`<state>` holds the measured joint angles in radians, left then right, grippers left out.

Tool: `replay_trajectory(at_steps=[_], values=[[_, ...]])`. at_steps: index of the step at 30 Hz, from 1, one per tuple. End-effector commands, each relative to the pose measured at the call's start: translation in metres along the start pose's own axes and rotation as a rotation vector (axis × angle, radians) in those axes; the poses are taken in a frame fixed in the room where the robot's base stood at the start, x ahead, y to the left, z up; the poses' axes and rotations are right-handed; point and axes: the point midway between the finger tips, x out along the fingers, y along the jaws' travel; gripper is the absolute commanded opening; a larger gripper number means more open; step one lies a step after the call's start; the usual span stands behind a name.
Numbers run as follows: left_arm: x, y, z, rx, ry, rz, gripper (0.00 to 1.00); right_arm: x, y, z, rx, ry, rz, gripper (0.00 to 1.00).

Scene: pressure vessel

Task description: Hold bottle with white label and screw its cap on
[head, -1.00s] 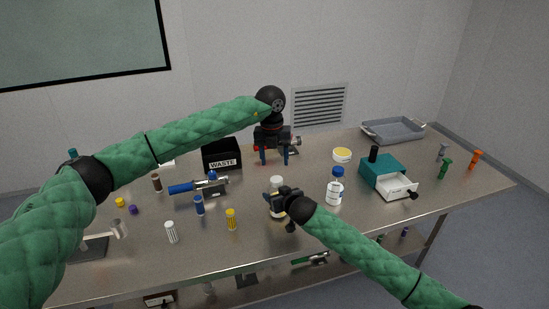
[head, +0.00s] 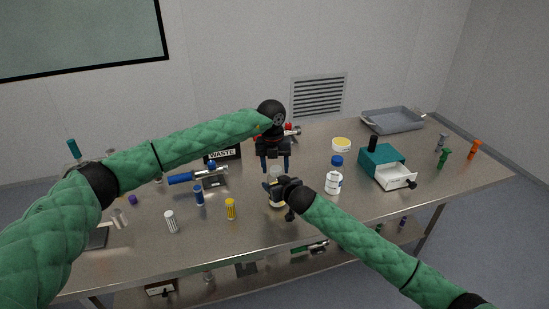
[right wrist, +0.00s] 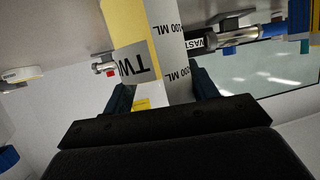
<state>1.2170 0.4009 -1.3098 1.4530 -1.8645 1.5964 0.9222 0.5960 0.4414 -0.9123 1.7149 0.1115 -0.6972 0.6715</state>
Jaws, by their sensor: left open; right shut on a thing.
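A bottle (head: 276,201) with a pale top stands upright in my right gripper (head: 277,188), near the middle of the table. In the right wrist view, the bottle (right wrist: 150,40) shows a yellow band and a pale label with dark print, between the fingers of my right gripper (right wrist: 160,95). My right gripper is shut on it. My left gripper (head: 275,165) is open, fingers pointing down, just above the bottle top. I cannot tell whether the fingers touch the top. No loose cap can be made out; the left hand partly hides the bottle top.
A white bottle with a blue cap (head: 334,182) stands to the right, near a teal drawer box (head: 378,160). A yellow-topped tub (head: 341,144), a grey tray (head: 393,121) and a waste box (head: 222,155) stand farther back. Small vials, blue (head: 198,195) and yellow (head: 231,208), stand left.

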Motion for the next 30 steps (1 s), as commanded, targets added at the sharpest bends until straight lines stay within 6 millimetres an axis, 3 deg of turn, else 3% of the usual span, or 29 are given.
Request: replay_trajectory(at_steps=[10,17,25,26,30], values=[[0.0044,0.0001,0.0001,0.0,-0.001,0.0,0.56,-0.0001,0.0,-0.0003,0.0,0.0,0.0,0.0],[0.0042,0.0004,0.0002,0.0,-0.001,0.001,0.11,0.0,0.0002,-0.0003,0.0,0.0,0.0,0.0],[0.0042,0.0011,0.0005,0.002,-0.001,0.001,0.11,-0.0001,0.0008,-0.0002,0.0,0.0,0.001,0.0],[0.0042,0.0012,0.0005,0.002,-0.001,0.001,0.4,-0.0001,0.0008,-0.0002,0.0,0.0,0.001,0.0],[0.0042,0.001,0.0004,0.002,-0.001,0.001,0.63,-0.0001,0.0006,-0.0002,0.0,0.0,0.001,0.0]])
